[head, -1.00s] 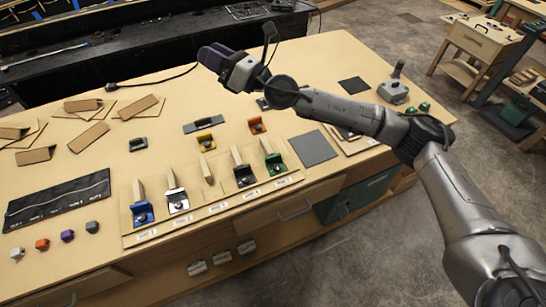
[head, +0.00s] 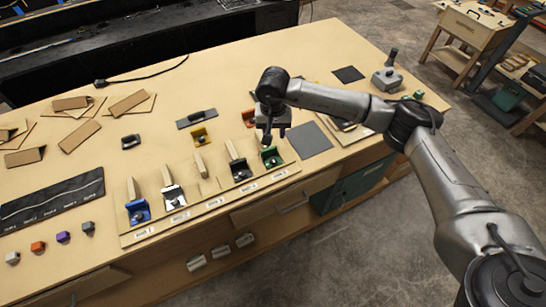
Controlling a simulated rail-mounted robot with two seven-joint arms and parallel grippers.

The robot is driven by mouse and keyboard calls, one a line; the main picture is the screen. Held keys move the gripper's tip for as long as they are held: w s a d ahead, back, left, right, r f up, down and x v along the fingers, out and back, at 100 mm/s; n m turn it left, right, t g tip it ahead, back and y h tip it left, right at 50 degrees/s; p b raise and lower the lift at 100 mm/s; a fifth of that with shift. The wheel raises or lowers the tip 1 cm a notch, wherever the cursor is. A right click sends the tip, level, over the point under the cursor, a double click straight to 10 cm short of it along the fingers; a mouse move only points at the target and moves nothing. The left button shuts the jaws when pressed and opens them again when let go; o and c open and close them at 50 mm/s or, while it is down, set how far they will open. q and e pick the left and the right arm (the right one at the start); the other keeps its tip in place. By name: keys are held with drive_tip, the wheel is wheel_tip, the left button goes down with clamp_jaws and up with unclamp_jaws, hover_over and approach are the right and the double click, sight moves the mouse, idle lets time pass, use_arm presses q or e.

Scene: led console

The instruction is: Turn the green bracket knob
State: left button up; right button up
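The green bracket (head: 270,157) stands at the right end of the row of brackets on the wooden rack (head: 215,203). A small dark knob (head: 272,162) shows on its front. My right gripper (head: 273,136) points down just above and behind the green bracket in the picture, and hides the upright block behind it. Whether it touches the bracket is unclear. Its fingers are small and dark, so I cannot tell whether they are open or shut. My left gripper is out of view.
A black bracket (head: 240,170), a white one (head: 173,195) and a blue one (head: 138,211) share the rack. An orange bracket (head: 249,118) and a yellow one (head: 199,137) stand behind. A grey mat (head: 309,140) lies right of the green bracket.

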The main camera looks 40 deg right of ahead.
sight(273, 160)
drive_tip(key=shift+n, duration=0.4)
wheel_tip(273, 160, down, 14)
drive_tip(key=shift+r+p, duration=0.1)
drive_tip(key=shift+p, duration=0.5)
